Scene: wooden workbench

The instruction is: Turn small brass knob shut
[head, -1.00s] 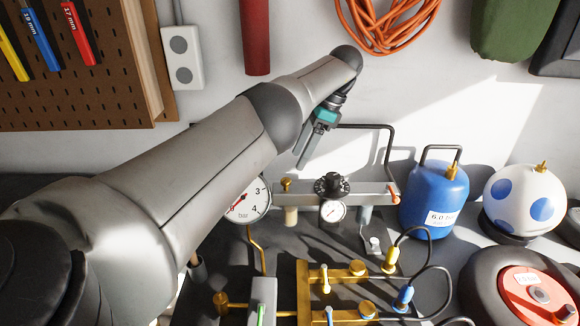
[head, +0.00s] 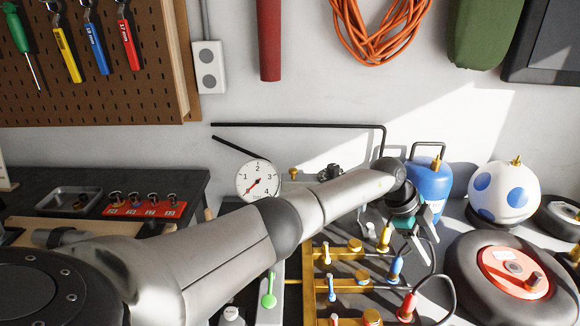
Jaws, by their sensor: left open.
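A small brass knob (head: 293,173) stands on the regulator bar just right of the round pressure gauge (head: 258,181). My left arm hides much of that bar. Larger brass knobs sit on the brass manifold (head: 308,290), one of them on its upper branch (head: 355,245). I cannot tell for certain which knob the task names. My left gripper (head: 423,226) is open, right of the manifold and in front of the blue tank (head: 430,182). It is apart from the small knob by the gauge. Its fingers are partly hidden by its own wrist. My right gripper is not in view.
Yellow (head: 384,238), blue (head: 396,267) and red (head: 407,306) hose plugs with black hoses stand near the gripper. A spotted white ball (head: 503,194) and a wheel (head: 512,268) fill the right. A tray (head: 70,201) lies at the left.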

